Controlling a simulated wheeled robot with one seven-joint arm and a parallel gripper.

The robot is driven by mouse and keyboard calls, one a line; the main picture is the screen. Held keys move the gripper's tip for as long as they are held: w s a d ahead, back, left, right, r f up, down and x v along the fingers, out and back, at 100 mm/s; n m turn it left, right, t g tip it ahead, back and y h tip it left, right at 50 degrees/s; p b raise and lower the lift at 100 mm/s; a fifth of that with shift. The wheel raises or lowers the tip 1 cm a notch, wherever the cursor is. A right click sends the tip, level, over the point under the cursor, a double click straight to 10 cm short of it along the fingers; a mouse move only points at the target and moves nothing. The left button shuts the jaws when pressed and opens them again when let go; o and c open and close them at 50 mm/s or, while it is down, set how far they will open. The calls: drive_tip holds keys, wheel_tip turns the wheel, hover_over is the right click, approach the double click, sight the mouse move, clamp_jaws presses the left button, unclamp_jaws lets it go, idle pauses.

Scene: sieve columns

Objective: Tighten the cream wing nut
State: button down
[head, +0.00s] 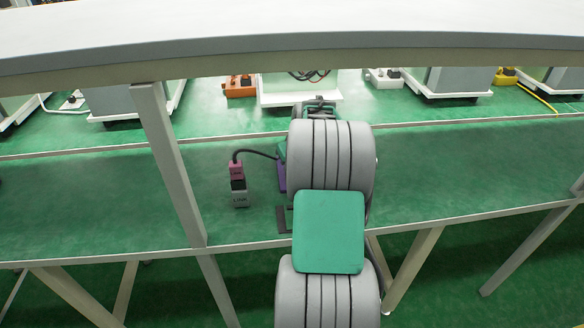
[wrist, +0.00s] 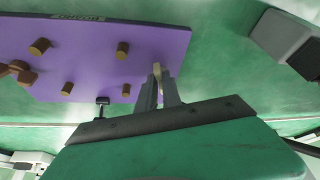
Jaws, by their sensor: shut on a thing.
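The purple board (wrist: 110,50) fills the upper left of the wrist view, with several brown pegs (wrist: 122,50) on it. The cream wing nut (wrist: 157,70) is near the board's right edge, between the tips of my gripper (wrist: 161,80). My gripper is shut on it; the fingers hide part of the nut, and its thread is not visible. In the head view a sliver of the purple board (head: 282,178) shows left of my arm. My arm hides the gripper and the nut there.
A grey, black and maroon block (head: 239,186) with a black cable stands left of the board on the green shelf (head: 120,200). A pale post (head: 170,165) stands further left. A white top shelf (head: 300,25) spans above. The shelf further left is clear.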

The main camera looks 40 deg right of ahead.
drive_tip(key=shift+w+a+r+m+g+h, duration=0.15)
drive_tip(key=shift+m+h, duration=0.2)
drive_tip(key=shift+m, duration=0.6)
drive_tip(key=shift+a+f+m+g+h, duration=0.15)
drive_tip(key=shift+m+h, duration=0.2)
drive_tip(key=shift+m, duration=0.6)
drive_tip(key=shift+d+r, duration=0.1)
drive_tip(key=c, duration=1.5)
unclamp_jaws()
drive_tip(key=v, duration=0.7)
drive_tip(key=shift+s+r, duration=0.2)
drive_tip(key=shift+r, duration=0.15)
